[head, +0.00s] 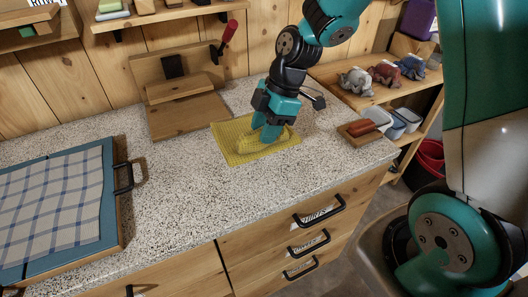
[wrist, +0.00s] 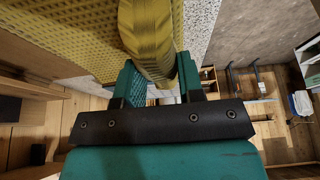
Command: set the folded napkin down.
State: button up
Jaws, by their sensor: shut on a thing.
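The folded napkin is yellow and shows in the wrist view (wrist: 148,30) as a rounded, bent roll between the fingers. My gripper (wrist: 155,80) is shut on it. In the head view my gripper (head: 262,133) points down at the counter, with the napkin (head: 249,145) low at its fingertips. A yellow waffle-textured cloth (head: 229,129) lies flat on the speckled counter under it. The napkin is over this cloth or touching it; I cannot tell which. My fingers hide part of the napkin.
The counter (head: 180,190) is clear in front of the cloth. A blue tray (head: 112,205) with a checked cloth is at left. A small wooden tray with a reddish block (head: 362,128) sits at the right edge.

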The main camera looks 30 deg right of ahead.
notch_tip(320, 180, down, 8)
jog(key=shift+f+p, duration=0.2)
jog(key=shift+p, duration=0.1)
jog(key=shift+f, duration=0.1)
jog(key=o, duration=1)
jog(key=b+v, duration=0.1)
jog(key=v, duration=1.1)
jog(key=shift+b, duration=0.4)
jog(key=s+a+r+m, duration=0.3)
jog(key=s, duration=0.3)
jog(key=s+a+r+m, duration=0.3)
jog(key=s+a+m, duration=0.1)
jog(key=s, duration=0.2)
jog(key=s+a+r+m, duration=0.3)
jog(key=s+a+m, duration=0.1)
jog(key=s, duration=0.3)
